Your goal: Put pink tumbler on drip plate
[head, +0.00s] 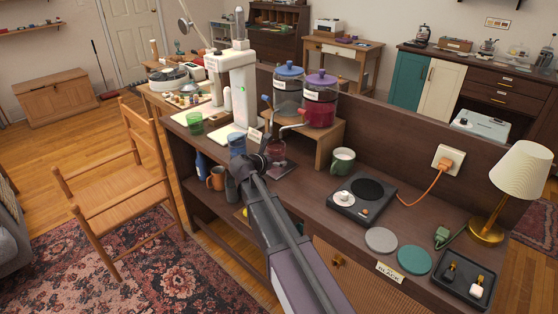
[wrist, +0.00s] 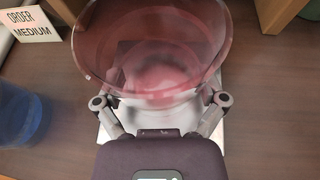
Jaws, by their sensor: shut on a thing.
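The pink tumbler (wrist: 150,75) is a clear reddish glass that fills the upper middle of the wrist view. In the head view the pink tumbler (head: 278,150) is small, below the dispenser taps and partly behind my gripper. My gripper (wrist: 161,100) is shut on it, one finger on each side. A square metallic plate, seemingly the drip plate (wrist: 112,128), lies under the tumbler in the wrist view. In the head view the drip plate (head: 284,172) looks dark. I cannot tell whether the tumbler's base touches it.
A blue tumbler (head: 237,144) and an order card (head: 255,135) are to the left. A green mug (head: 342,161) and a hot plate (head: 362,198) are to the right.

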